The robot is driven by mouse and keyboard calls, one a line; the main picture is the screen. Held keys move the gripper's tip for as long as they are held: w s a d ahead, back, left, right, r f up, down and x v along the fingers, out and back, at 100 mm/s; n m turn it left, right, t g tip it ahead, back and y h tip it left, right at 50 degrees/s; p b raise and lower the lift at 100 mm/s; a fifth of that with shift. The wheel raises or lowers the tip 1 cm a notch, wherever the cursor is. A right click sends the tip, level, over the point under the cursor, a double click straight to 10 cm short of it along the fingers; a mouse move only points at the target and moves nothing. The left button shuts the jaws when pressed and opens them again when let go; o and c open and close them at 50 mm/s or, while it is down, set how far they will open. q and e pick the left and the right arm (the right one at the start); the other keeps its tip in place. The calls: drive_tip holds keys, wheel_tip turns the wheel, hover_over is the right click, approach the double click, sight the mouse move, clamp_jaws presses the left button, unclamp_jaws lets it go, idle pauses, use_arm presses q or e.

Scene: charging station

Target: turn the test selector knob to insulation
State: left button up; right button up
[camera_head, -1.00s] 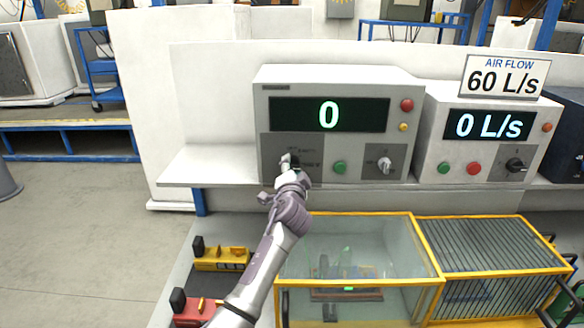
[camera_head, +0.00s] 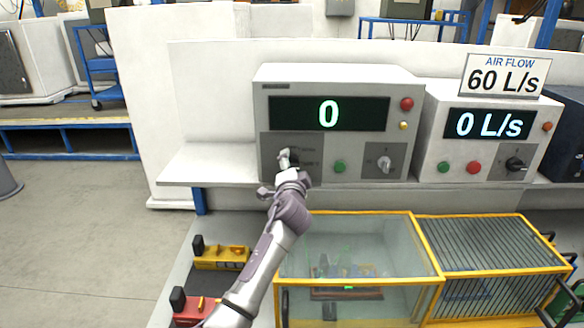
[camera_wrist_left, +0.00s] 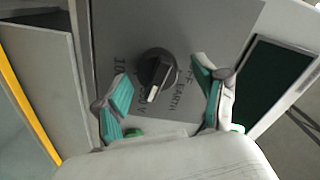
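The test selector knob (camera_wrist_left: 156,70) is a round black knob with a white pointer on a grey panel (camera_wrist_left: 185,30) in the left wrist view. The pointer is aimed toward the lower left of that picture, between a voltage label on the left and "OFF" and "EARTH" lettering on the right. My left gripper (camera_wrist_left: 165,100) is open, its teal-padded fingers on either side of the knob with gaps to it. In the head view my left gripper (camera_head: 287,160) is in front of the tester's panel and largely hides the knob. My right gripper is not in view.
The tester's display (camera_head: 328,114) reads 0. A green button (camera_head: 340,167) and another knob (camera_head: 384,164) are to the right of my gripper. The air flow unit (camera_head: 487,130) stands beside it. A yellow-framed glass enclosure (camera_head: 360,250) is below the shelf.

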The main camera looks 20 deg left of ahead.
use_arm(q)
drive_tip(key=shift+f, duration=0.1)
drive_tip(key=shift+s, duration=0.1)
drive_tip(key=v, duration=1.2)
